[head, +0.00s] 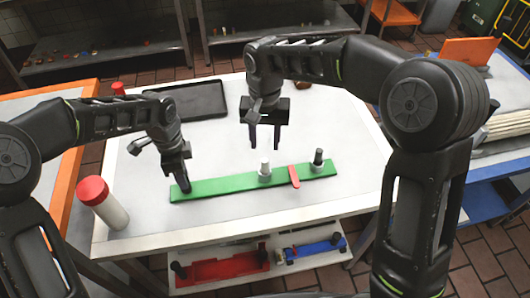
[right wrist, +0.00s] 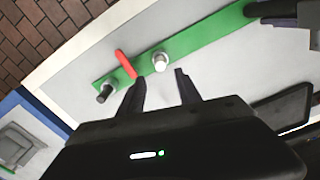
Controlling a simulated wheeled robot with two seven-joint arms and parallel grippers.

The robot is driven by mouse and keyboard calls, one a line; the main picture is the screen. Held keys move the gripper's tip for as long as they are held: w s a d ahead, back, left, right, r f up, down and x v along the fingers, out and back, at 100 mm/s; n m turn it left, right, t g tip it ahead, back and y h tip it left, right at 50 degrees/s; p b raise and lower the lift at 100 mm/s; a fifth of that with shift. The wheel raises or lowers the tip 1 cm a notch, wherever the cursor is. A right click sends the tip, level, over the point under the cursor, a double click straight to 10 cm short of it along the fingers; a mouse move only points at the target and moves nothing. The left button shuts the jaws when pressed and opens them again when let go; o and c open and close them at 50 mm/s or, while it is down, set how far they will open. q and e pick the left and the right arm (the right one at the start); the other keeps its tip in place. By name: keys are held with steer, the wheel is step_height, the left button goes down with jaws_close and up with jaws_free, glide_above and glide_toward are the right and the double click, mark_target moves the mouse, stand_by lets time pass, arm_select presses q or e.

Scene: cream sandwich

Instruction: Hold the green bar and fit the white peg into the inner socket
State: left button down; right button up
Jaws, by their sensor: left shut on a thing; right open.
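The green bar (head: 222,186) lies on the white table, slightly slanted; it also crosses the right wrist view (right wrist: 200,45). My left gripper (head: 183,189) is shut on the bar's left end. The white peg (head: 265,163) stands upright at the grey inner socket (head: 265,176) near the bar's middle; how deep it sits I cannot tell. A black peg (head: 318,156) stands in the outer socket (head: 316,168) near the right end. My right gripper (head: 265,147) is open and empty, just above and behind the white peg (right wrist: 160,61), apart from it.
A red strip (head: 294,177) lies across the bar between the sockets. A red-capped white shaker (head: 103,204) stands at front left. A black tray (head: 190,101) lies at the back. Red and blue parts (head: 222,266) lie on the shelf below. The table right of the bar is clear.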

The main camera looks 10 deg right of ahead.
steer(key=shift+r, duration=0.75)
stand_by(0.4)
